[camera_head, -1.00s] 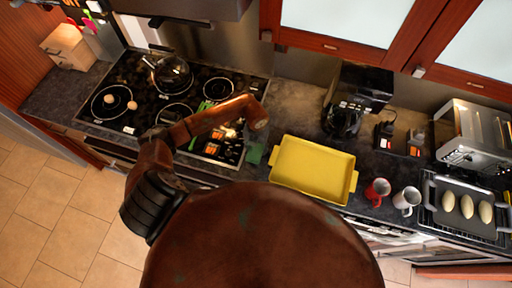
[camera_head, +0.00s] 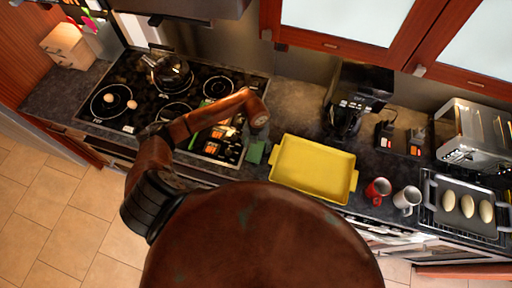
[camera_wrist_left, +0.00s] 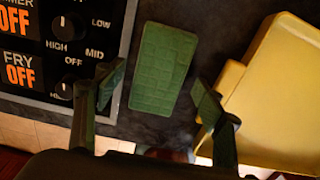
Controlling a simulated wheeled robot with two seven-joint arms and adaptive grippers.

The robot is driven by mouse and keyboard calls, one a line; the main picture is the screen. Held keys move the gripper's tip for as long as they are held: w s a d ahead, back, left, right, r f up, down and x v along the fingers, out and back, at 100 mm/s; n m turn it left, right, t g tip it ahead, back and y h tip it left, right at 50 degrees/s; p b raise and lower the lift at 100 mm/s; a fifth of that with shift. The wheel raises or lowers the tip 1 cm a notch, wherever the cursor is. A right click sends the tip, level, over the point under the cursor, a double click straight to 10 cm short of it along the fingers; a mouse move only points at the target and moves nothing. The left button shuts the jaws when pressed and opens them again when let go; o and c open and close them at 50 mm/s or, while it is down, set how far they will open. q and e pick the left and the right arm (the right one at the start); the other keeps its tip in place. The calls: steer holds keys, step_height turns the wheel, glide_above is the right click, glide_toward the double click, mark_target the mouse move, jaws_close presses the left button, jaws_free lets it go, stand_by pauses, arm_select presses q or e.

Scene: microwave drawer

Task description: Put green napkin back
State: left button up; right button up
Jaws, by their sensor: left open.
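The green napkin (camera_head: 255,152) lies flat on the dark counter between the cooktop and the yellow tray. In the left wrist view the napkin (camera_wrist_left: 163,68) is a flat green rectangle with a grid pattern. My left gripper (camera_wrist_left: 158,97) is open and empty, its two green fingers apart, with the napkin ahead between their lines. In the head view my left wrist hangs just behind the napkin and hides most of the gripper. My right gripper is not in view.
The yellow tray (camera_head: 312,170) stands close to the right of the napkin; the cooktop (camera_head: 138,95) with its knobs is close to the left. A red mug (camera_head: 377,190), a white mug (camera_head: 406,199) and a coffee maker (camera_head: 352,102) stand further right.

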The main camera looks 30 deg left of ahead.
mark_target(256, 148)
arm_select(q)
step_height(256, 148, up, 11)
steer(key=b, duration=0.2)
steer(key=shift+f, duration=0.15)
stand_by(0.3)
stand_by(0.9)
